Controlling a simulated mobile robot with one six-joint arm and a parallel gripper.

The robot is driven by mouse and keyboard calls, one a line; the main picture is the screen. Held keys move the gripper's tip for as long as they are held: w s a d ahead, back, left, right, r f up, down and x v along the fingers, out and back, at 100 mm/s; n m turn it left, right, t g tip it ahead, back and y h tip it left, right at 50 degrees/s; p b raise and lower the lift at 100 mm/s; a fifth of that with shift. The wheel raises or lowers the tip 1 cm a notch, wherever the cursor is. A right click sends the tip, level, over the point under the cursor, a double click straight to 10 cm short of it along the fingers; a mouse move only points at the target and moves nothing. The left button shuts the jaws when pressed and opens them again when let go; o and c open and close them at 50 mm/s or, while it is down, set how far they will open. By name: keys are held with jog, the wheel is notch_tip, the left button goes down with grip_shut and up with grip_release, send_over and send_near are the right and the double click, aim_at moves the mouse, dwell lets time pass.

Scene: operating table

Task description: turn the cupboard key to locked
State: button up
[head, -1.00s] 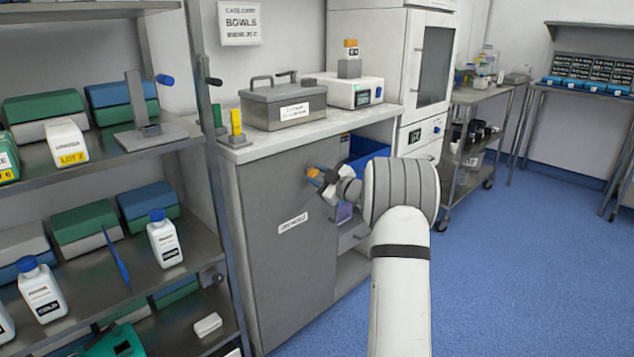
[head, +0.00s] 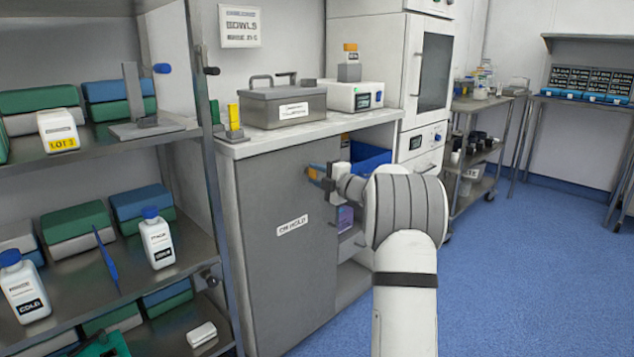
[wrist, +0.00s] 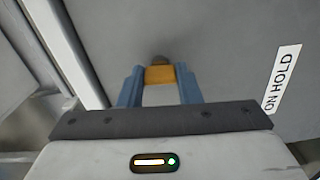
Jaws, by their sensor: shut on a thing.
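The grey cupboard door (head: 270,275) stands upright below the counter and bears an "ON HOLD" label (head: 293,225). The label also shows at the right of the wrist view (wrist: 283,80). The orange key (wrist: 159,74) is at a small dark lock (wrist: 160,60) on the door, in the upper middle of the wrist view. My gripper (wrist: 160,84) has its blue fingers on either side of the key and is shut on it. In the head view my gripper (head: 317,175) is at the door's upper right. Whether the key stands at locked cannot be told.
Open shelving (head: 225,250) with boxes and bottles stands close to the left of the cupboard. A metal case (head: 283,104) sits on the counter. Open shelves with a blue bin (head: 371,158) are right of the door. The blue floor (head: 520,270) at right is clear.

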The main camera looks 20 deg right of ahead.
jog(key=shift+a+n+b, duration=0.1)
jog(key=shift+n+b, duration=0.2)
jog(key=shift+n, duration=0.3)
jog(key=o, duration=1)
jog(key=p+v, duration=0.2)
jog(key=v, duration=0.6)
